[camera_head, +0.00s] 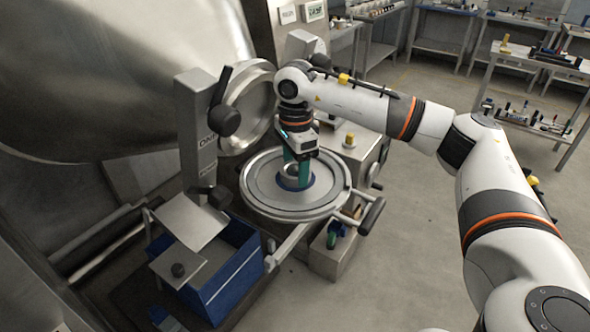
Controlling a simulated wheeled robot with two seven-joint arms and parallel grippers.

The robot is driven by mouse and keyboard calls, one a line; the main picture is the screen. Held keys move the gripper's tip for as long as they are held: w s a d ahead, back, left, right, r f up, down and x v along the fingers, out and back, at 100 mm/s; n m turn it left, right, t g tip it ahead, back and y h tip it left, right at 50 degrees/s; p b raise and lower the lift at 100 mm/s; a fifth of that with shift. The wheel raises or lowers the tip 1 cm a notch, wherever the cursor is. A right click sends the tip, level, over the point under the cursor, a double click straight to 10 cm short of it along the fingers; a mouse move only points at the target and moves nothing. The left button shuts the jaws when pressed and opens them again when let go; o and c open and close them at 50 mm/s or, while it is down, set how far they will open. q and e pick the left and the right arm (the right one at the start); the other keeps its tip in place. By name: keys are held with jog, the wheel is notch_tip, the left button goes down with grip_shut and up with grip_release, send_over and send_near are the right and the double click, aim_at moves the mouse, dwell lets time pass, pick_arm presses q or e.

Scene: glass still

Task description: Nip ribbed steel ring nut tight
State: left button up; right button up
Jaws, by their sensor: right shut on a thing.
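My right gripper (297,176) points down at the middle of a round steel plate (262,191) with a raised rim. Its green-tipped fingers are shut on a grey ring, the steel ring nut (288,170), which sits at the plate's centre. A blue ring (292,186) shows around the base of the nut. The fingers hide part of the nut, and its ribs are too small to make out. My left gripper is not in view.
A large steel drum (110,70) fills the upper left. A grey post with a black lever (224,118) stands left of the plate. A blue bin (228,270) stands below it. A handle (370,216) juts out at the plate's right. Shelving tables (540,60) stand far right; the floor between is clear.

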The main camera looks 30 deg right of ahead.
jog(key=shift+m, duration=0.6)
jog(key=shift+m, duration=1)
jog(key=m, duration=0.4)
jog(key=shift+f, duration=0.1)
jog(key=o, duration=1)
